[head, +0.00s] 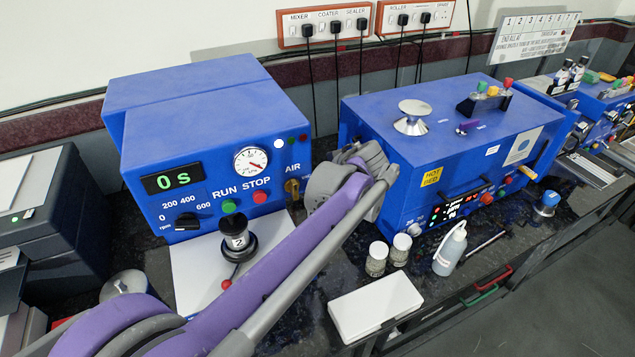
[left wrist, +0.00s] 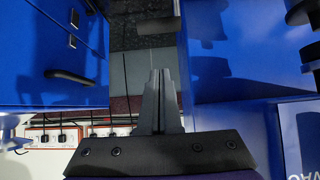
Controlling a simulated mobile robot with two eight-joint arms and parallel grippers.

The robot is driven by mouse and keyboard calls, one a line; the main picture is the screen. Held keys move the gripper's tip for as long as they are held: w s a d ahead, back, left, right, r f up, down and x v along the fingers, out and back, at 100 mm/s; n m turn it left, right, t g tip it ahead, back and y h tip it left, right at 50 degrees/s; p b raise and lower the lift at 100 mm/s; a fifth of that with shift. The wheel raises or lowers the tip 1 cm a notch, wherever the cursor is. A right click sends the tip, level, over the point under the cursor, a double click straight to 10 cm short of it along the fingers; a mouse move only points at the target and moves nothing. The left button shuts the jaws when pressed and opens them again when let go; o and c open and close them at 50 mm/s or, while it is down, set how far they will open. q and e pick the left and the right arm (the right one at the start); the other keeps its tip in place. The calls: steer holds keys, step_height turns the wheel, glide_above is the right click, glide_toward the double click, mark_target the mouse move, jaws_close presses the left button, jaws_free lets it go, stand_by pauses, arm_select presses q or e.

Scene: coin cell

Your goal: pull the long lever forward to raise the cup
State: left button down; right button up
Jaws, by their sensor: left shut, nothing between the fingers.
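No long lever can be clearly made out. My left arm crosses the head view, with its wrist in the gap between the two blue machines, hiding its fingertips. In the left wrist view my left gripper (left wrist: 158,85) is shut and empty. My right gripper is not in view.
The right blue machine (head: 460,130) is just right of my wrist; a black handle (left wrist: 70,77) on a blue panel shows in the left wrist view. Jars (head: 377,258), a wash bottle (head: 450,250) and a white box (head: 375,305) stand on the dark bench.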

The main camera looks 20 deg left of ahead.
arm_select(q)
steer(key=a+f, duration=0.1)
steer(key=f, duration=0.1)
steer(key=w+a+f, duration=0.1)
steer(key=f, duration=0.1)
steer(key=w+f, duration=0.1)
steer(key=f, duration=0.2)
steer(key=shift+w+a+f, duration=0.1)
steer(key=shift+w+a, duration=0.15)
steer(key=shift+a, duration=0.15)
stand_by(0.4)
